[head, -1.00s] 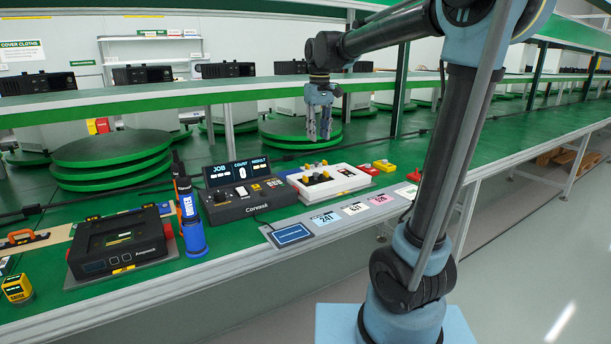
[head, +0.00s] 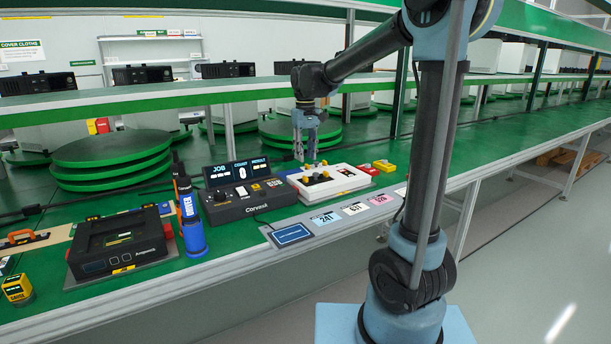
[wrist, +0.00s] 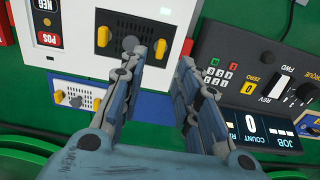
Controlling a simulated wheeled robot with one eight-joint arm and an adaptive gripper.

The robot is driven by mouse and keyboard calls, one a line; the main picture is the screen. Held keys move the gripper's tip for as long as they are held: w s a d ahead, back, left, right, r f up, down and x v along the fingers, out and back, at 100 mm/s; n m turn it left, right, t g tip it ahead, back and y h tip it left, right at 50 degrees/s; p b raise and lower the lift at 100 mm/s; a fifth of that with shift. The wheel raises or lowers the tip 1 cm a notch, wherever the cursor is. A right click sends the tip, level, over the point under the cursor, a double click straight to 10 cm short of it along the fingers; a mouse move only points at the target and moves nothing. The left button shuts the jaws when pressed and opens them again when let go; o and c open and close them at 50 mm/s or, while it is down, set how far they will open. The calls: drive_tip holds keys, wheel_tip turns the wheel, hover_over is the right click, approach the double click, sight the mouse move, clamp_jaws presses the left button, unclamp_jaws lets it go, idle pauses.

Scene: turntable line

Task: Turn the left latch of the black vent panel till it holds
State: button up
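The black vent panel (wrist: 133,30) is set in the top of a white unit (wrist: 85,60), with a yellow latch at each end. In the wrist view one latch (wrist: 103,37) is to the left, and the other latch (wrist: 161,48), on the console side, appears between my fingertips. Both look roughly upright in that picture. My gripper (wrist: 159,55) is open and empty, its fingers apart. In the head view my gripper (head: 306,158) hangs above the back of the white unit (head: 345,182). I cannot tell if it touches anything.
A black console (head: 245,205) with lit displays stands close beside the white unit. A blue panel (wrist: 75,90) with a pale vent and a yellow latch (wrist: 58,97) is nearby.

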sight(305, 176)
wheel_tip(305, 176, down, 8)
drive_tip(key=shift+f, duration=0.1)
idle(0.4)
clamp_jaws()
